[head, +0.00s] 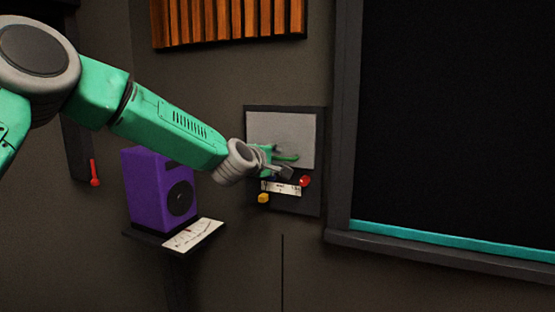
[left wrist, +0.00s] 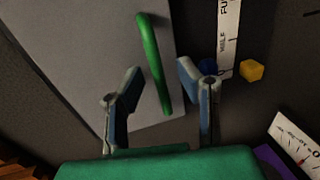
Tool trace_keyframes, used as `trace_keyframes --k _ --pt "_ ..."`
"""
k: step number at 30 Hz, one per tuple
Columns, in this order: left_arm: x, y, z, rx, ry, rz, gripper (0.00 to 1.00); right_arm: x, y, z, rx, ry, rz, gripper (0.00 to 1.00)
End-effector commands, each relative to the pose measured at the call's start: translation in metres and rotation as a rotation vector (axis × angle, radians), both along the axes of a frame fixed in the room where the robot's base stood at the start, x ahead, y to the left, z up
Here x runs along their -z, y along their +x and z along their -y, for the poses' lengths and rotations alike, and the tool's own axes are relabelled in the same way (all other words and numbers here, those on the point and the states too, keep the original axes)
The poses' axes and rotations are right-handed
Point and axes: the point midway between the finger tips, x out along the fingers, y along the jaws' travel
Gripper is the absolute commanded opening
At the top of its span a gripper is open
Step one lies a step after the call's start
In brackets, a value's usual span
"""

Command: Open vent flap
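The vent flap is a light grey plate (head: 282,130) on a dark wall panel, and it looks closed. It bears a green bar handle (head: 288,157) near its lower edge. My left gripper (head: 284,170) is at the lower part of the flap, beside the handle. In the left wrist view the flap (left wrist: 90,50) fills the left side, and the handle (left wrist: 150,50) runs between the two spread fingers of the gripper (left wrist: 159,72). The fingers are apart, and neither clearly touches the handle. My right gripper is out of view.
Below the flap are a red knob (head: 305,181), a white label strip (head: 281,188) and a yellow knob (head: 263,198). A purple speaker (head: 160,190) stands on a small shelf at the left.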

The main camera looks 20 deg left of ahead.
Motion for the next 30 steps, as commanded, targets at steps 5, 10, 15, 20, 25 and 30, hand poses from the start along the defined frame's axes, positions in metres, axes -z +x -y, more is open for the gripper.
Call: trace_keyframes --k 5,10,15,20,25,30 --pt "0.003 0.014 0.001 0.001 0.001 0.0 0.31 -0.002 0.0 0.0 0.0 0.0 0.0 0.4" --pt "0.003 0.016 0.001 0.001 0.001 0.001 0.31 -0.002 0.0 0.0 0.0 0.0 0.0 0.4" --pt "0.003 0.016 0.001 0.001 0.001 0.0 0.27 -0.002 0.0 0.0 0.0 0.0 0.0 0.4" --pt "0.004 0.016 0.001 0.001 0.001 0.0 0.0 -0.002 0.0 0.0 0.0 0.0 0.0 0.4" --pt "0.004 0.016 0.001 0.001 0.001 -0.003 0.0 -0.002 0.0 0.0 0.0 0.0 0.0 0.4" --pt "0.002 0.014 0.001 0.001 0.002 -0.022 0.0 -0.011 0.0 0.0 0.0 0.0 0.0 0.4"
